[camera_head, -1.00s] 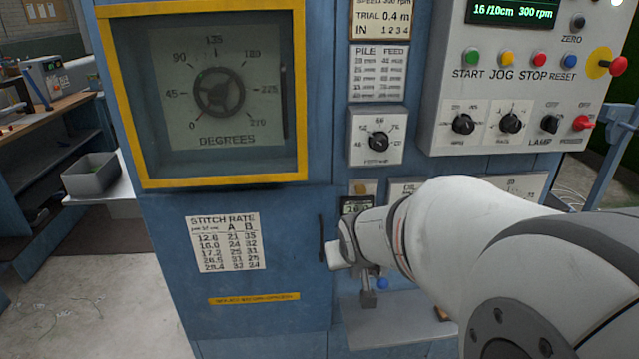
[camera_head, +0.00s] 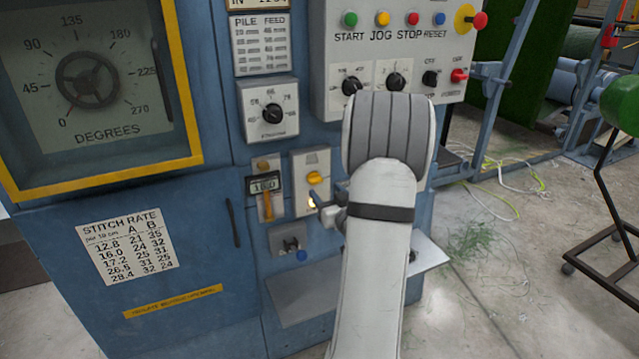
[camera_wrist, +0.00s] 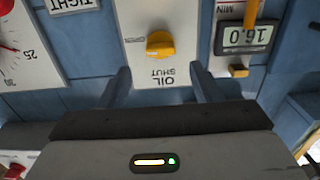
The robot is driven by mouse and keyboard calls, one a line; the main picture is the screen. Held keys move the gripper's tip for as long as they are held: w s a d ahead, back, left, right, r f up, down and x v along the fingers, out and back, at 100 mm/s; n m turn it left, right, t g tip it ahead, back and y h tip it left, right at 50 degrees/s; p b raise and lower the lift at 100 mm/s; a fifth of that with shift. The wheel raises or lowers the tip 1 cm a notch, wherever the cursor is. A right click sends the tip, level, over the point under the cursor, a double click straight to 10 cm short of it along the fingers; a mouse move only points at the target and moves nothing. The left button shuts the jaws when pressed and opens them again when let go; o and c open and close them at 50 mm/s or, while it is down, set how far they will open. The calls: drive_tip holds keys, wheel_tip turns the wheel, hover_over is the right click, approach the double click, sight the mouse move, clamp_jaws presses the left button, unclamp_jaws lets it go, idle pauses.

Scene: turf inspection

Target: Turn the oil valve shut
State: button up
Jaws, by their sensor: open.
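The oil valve is a yellow knob (camera_head: 316,178) on a pale plate on the blue machine front. In the wrist view the picture is upside down; the yellow knob (camera_wrist: 160,45) is near the top middle, with the words OIL and SHUT on its plate (camera_wrist: 163,75). The knob's grip seems to lie roughly across the plate. My gripper (camera_head: 318,204) is just in front of this plate in the head view. In the wrist view my gripper (camera_wrist: 159,74) has its fingers apart, empty, pointing towards the plate, the knob beyond the tips and roughly between them.
Left of the valve is a slider with a digital readout (camera_head: 264,184), also in the wrist view (camera_wrist: 245,36). A dial (camera_head: 272,112) sits above it. Floor to the right is mostly open.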

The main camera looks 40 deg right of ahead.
sight(318, 182)
drive_tip(key=x, duration=0.6)
drive_tip(key=shift+p, duration=0.35)
drive_tip(key=shift+c, duration=0.2)
drive_tip(key=c, duration=1)
